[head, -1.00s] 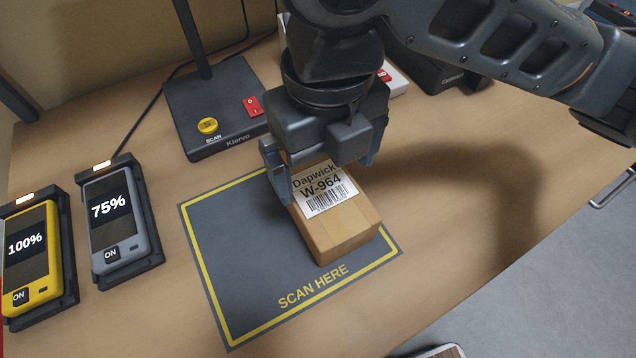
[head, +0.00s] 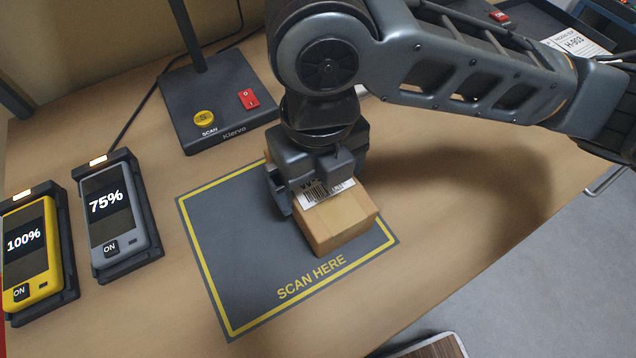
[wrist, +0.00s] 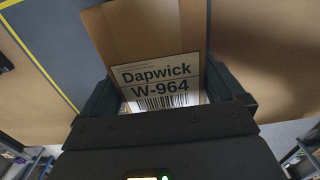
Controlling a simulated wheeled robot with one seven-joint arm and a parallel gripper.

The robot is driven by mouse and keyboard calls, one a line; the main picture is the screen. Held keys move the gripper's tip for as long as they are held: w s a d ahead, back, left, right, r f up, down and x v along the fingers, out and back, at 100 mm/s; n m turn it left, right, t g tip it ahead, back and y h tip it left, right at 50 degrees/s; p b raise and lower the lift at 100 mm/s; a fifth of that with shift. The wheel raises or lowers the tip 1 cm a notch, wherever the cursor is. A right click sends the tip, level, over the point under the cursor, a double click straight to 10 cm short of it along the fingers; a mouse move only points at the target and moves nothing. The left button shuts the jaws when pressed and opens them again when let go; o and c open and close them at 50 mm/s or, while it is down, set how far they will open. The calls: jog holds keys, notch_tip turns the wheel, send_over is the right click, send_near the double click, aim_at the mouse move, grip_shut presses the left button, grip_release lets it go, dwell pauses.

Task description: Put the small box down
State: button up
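The small box (head: 338,225) is a brown carton with a white label (wrist: 162,82) reading Dapwick W-964. In the head view it lies flat on the right part of the dark, yellow-edged SCAN HERE mat (head: 235,260), label up. My gripper (wrist: 160,80) is low over the box from above, one finger on each side. In the wrist view the fingers lie against the box sides with no clear gap. In the head view my gripper hides the back of the box, part of the label and the far finger.
A black scanner stand (head: 215,110) with a yellow button and red switch stands behind the mat. A grey handheld (head: 113,220) and a yellow handheld (head: 30,250) sit in cradles at left. The table right of the mat is clear up to its edge.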

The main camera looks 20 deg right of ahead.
jog(key=c, duration=0.5)
jog(key=shift+o, duration=0.2)
jog(key=shift+r, duration=0.1)
jog(key=shift+r, duration=0.45)
jog(key=r, duration=0.3)
jog(key=shift+s+d+r, duration=0.2)
jog(key=shift+d, duration=0.15)
jog(key=s+d+r+p, duration=0.6)
jog(key=s+d, duration=0.1)
jog(key=d, duration=0.1)
jog(key=shift+r, duration=0.35)
